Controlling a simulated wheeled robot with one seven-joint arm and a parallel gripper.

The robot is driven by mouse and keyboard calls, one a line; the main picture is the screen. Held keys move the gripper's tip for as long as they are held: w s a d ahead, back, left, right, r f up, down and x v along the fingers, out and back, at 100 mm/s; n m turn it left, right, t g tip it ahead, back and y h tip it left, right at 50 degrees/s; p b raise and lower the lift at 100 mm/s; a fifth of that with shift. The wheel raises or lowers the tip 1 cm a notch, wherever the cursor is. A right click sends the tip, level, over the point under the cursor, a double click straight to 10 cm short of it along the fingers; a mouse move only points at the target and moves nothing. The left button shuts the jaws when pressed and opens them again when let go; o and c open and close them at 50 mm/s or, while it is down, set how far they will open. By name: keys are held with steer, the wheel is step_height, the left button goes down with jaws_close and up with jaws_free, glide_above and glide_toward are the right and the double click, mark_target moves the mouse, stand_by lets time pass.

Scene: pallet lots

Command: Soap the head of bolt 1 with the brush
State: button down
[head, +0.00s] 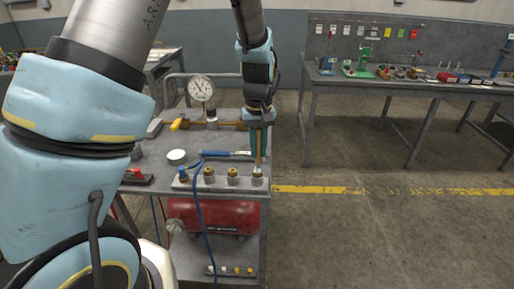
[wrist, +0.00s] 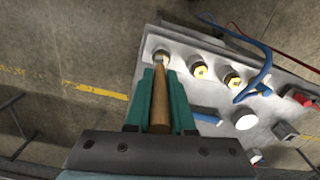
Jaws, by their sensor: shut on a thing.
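My gripper (head: 258,143) is shut on the wooden handle of a brush (wrist: 160,108), between its teal fingers. The brush points down. In the head view, its lower end (head: 258,166) is over the rightmost of three fittings on a grey block. In the wrist view that fitting (wrist: 160,57) lies just past the brush's end, which partly hides it. I cannot tell whether the bristles touch it. Two brass-topped bolts, a middle one (head: 233,173) and a left one (head: 209,174), stand beside it, uncovered. No number marks show, so I cannot tell which is bolt 1.
The block stands on a grey cart with a pressure gauge (head: 201,88), a white round lid (head: 177,156) and a blue-handled tool (head: 228,154). A blue hose (head: 198,215) hangs over the front. A red tank (head: 215,214) sits below. Floor to the right is clear.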

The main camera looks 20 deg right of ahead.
steer(key=shift+s+d+r, duration=0.1)
steer(key=shift+d, duration=0.15)
steer(key=shift+w+a, duration=0.2)
steer(key=shift+a, duration=0.2)
stand_by(0.4)
steer(key=shift+w+a, duration=0.15)
steer(key=shift+a, duration=0.25)
step_height(320, 180, up, 7)
steer(key=p, duration=0.6)
stand_by(0.4)
